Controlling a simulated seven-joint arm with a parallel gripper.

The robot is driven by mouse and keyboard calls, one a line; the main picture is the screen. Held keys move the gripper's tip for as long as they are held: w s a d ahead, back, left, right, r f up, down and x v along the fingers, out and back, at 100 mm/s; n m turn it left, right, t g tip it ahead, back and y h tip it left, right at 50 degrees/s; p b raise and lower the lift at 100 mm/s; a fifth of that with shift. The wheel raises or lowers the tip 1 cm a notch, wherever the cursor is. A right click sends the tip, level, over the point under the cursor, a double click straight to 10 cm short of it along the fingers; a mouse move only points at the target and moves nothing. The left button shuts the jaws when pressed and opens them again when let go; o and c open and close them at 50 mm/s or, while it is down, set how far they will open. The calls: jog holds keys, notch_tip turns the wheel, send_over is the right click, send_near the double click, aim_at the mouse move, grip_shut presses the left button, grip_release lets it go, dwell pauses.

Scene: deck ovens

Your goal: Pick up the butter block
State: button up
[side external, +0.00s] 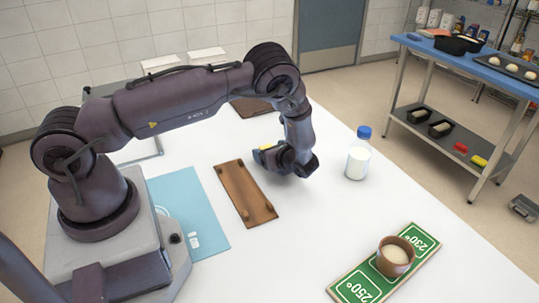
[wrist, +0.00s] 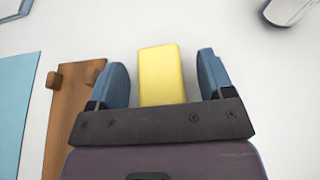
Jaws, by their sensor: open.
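The yellow butter block (wrist: 161,76) lies on the white table in the wrist view, between the two blue fingers of my gripper (wrist: 162,73). In the side external view my gripper (side external: 268,158) is low over the table, just right of the wooden board. Only a small yellow sliver of the butter block (side external: 265,147) shows there; the gripper hides the rest. The gripper is open.
A brown wooden board (side external: 246,194) lies left of the gripper, with a blue mat (side external: 193,203) beyond it. A milk bottle (side external: 357,160) stands to the right. A cup (side external: 395,256) sits on a green sign (side external: 360,286) at the front. The table between is clear.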

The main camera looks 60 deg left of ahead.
jog(key=c, duration=1)
jog(key=shift+r, duration=0.15)
